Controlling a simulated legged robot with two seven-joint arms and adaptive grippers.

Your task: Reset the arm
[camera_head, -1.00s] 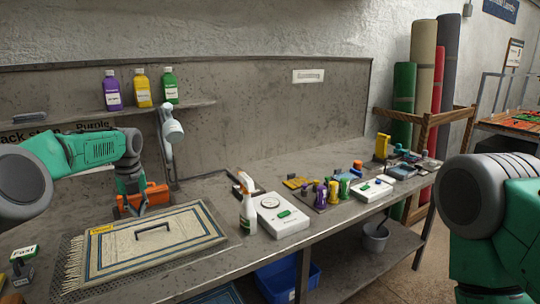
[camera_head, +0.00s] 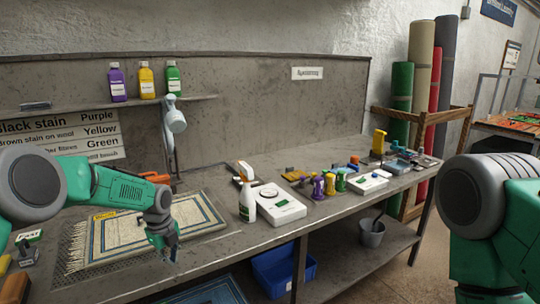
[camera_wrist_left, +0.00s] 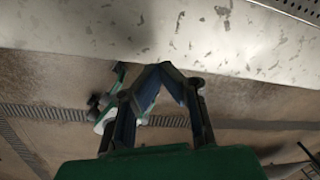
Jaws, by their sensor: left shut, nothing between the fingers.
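My left gripper (camera_head: 163,246) hangs above the front edge of the bench, over the near part of the cream rug (camera_head: 118,226) with dark blue borders. It is shut and empty. In the left wrist view its fingers (camera_wrist_left: 158,70) meet at the tips, with the bench edge and the floor beyond them. My left forearm hides part of the rug. My right arm is at the right edge of the head view, and its gripper is out of the frame.
A spray bottle (camera_head: 247,198) and a white scale-like device (camera_head: 277,207) stand right of the rug. Purple (camera_head: 117,84), yellow (camera_head: 146,82) and green (camera_head: 173,79) bottles stand on the shelf. Several small tools lie farther right. A blue bin (camera_head: 283,268) sits below the bench.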

